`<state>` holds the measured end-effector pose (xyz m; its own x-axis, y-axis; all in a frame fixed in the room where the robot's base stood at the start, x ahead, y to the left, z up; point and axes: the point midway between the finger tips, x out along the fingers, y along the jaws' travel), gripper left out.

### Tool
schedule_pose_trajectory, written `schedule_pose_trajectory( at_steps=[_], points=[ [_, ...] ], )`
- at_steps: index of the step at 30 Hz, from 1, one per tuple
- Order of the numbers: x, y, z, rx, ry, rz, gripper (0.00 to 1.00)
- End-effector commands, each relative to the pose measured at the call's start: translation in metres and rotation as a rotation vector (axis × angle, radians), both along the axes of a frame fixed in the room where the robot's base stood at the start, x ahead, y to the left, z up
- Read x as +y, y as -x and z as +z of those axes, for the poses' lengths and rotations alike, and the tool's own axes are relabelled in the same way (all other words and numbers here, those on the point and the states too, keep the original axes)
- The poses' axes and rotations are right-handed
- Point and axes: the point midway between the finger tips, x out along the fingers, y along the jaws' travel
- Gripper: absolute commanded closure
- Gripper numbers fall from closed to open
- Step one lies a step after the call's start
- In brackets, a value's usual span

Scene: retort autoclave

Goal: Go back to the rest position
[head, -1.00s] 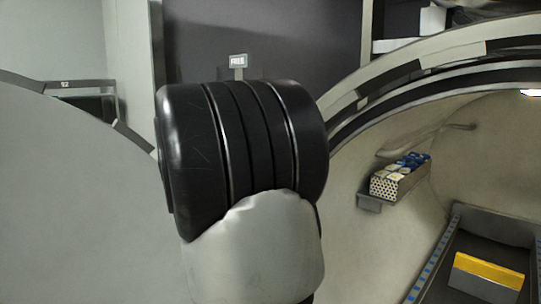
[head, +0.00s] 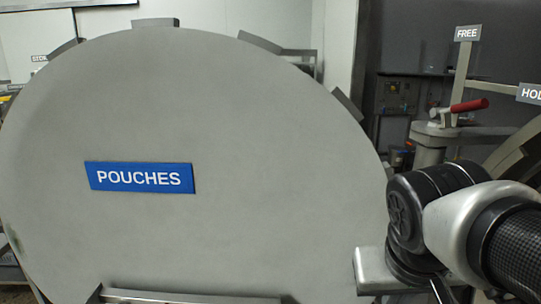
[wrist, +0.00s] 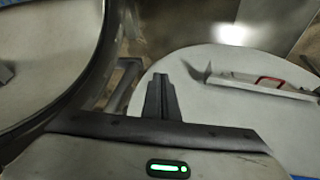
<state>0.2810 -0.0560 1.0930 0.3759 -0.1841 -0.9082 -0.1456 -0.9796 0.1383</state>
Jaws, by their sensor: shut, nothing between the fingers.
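My gripper (wrist: 160,95) shows in the wrist view as two dark fingers close together, shut and empty. It is in front of a pale round disc, which looks like a vessel door (wrist: 215,115); I cannot tell the gap between them. In the head view my arm comes in from the right edge, with its black joint and silver link in front of the right edge of a big grey round door. My gripper itself cannot be made out there.
The grey round door (head: 200,235) with a blue POUCHES sign (head: 140,178) fills the head view's left and middle. A red-handled lever (head: 468,106) and a FREE sign (head: 467,33) stand at right. A pale handle bar (wrist: 262,86) crosses the disc in the wrist view.

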Motion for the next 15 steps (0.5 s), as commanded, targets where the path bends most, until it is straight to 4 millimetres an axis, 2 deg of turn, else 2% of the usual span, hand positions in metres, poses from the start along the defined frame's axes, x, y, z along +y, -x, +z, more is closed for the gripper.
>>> schedule_pose_trajectory(
  at_steps=[1,5,6,11,15],
  points=[
    [0.018,0.005,0.001,-0.032,-0.042,0.047,1.0],
    [0.061,0.014,0.003,-0.109,-0.141,0.167,1.0],
    [0.057,0.012,0.026,-0.098,-0.135,0.159,1.0],
    [0.056,0.011,0.061,-0.093,-0.133,0.155,1.0],
    [0.056,0.011,0.098,-0.093,-0.133,0.154,1.0]
  ],
)
